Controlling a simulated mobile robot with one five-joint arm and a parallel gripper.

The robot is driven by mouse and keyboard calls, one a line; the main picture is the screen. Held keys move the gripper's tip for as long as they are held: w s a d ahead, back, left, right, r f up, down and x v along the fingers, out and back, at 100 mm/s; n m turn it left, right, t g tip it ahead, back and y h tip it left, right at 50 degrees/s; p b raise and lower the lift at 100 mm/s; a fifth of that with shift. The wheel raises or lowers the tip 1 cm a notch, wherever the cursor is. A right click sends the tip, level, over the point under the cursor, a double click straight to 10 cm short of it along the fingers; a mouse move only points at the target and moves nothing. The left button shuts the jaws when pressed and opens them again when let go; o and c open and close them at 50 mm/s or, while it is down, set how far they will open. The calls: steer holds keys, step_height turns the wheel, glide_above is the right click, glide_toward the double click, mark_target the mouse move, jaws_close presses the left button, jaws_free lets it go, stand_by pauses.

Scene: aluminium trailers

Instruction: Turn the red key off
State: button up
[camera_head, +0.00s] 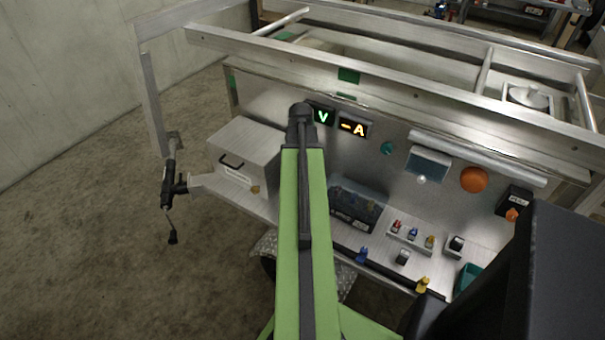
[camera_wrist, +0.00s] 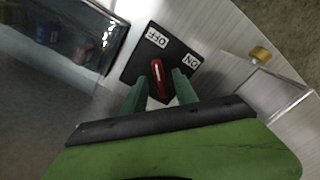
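The red key (camera_wrist: 159,78) stands on a black plate (camera_wrist: 134,66) with white labels, seen upside down in the wrist view. The OFF label (camera_wrist: 157,38) is above the key and the ON label (camera_wrist: 193,61) is to its right. The key's upper end points roughly at the OFF side. My gripper (camera_wrist: 159,85) is open, with one green finger on each side of the key. Gaps show between fingers and key; contact lower down cannot be told. In the head view the key, its plate and my gripper do not show; my green arm stands in front.
A dark transparent box (camera_head: 372,190) stands right of my arm; it is close left of the plate in the wrist view (camera_wrist: 112,45). A metal box with a brass knob (camera_wrist: 261,54) is close on the right.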

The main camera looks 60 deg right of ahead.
step_height(320, 180, up, 17)
steer(key=p, duration=1.7)
steer(key=shift+r, duration=0.15)
steer(key=w+a+n, duration=0.6)
steer(key=w+a, duration=1.4)
steer(key=a, duration=0.4)
steer(key=w+a+n, duration=0.1)
steer(key=a+n, duration=0.2)
steer(key=a, duration=2.2)
steer(key=shift+w, duration=0.25)
